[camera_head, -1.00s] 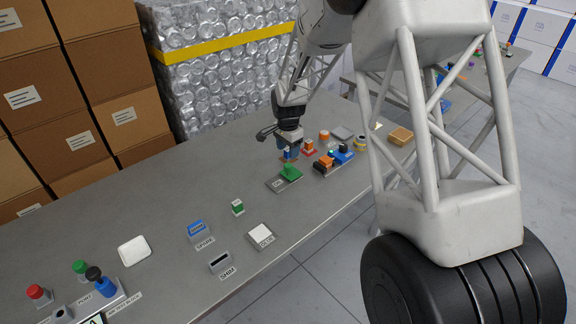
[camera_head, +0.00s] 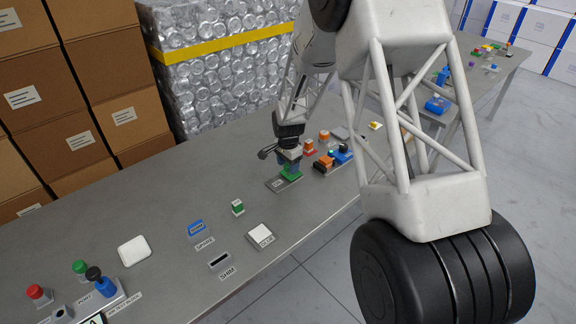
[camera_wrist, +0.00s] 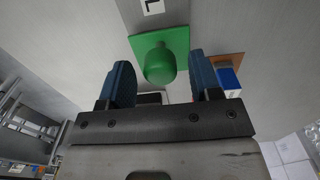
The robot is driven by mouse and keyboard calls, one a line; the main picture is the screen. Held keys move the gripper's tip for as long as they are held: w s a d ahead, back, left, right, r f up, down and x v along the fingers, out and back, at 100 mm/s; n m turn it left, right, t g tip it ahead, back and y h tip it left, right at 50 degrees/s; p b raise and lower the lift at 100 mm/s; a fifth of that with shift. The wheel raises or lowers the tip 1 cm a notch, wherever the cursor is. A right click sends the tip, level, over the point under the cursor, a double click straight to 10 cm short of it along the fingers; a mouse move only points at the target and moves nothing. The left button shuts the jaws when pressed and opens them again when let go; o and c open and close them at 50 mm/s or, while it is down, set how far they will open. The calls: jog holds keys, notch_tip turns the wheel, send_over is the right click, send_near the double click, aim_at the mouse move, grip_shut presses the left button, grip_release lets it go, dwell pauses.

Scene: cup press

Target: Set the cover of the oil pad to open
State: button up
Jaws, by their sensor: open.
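The oil pad (camera_head: 274,186) is a grey plate with a partly readable label near the back middle of the table. Its green cover (camera_head: 292,174) lies on it, and in the wrist view the cover (camera_wrist: 178,42) is a flat green plate with a round green knob (camera_wrist: 160,66). My gripper (camera_head: 290,162) is above the cover, hiding part of it in the head view. In the wrist view my gripper (camera_wrist: 162,76) is open, with one blue finger on each side of the knob. I see gaps between the fingers and the knob.
A blue block (camera_wrist: 229,79) on an orange-brown base stands close beside the right finger. Orange and blue parts (camera_head: 333,157) crowd the table right of the pad. Bare table lies left of the pad.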

jog(key=shift+f, duration=0.25)
jog(key=shift+c, duration=0.5)
grip_shut()
jog(key=shift+s+a, duration=2.5)
jog(key=shift+o, duration=0.5)
grip_release()
jog(key=shift+r, duration=0.15)
notch_tip(320, 180, up, 8)
jog(key=shift+f, duration=0.25)
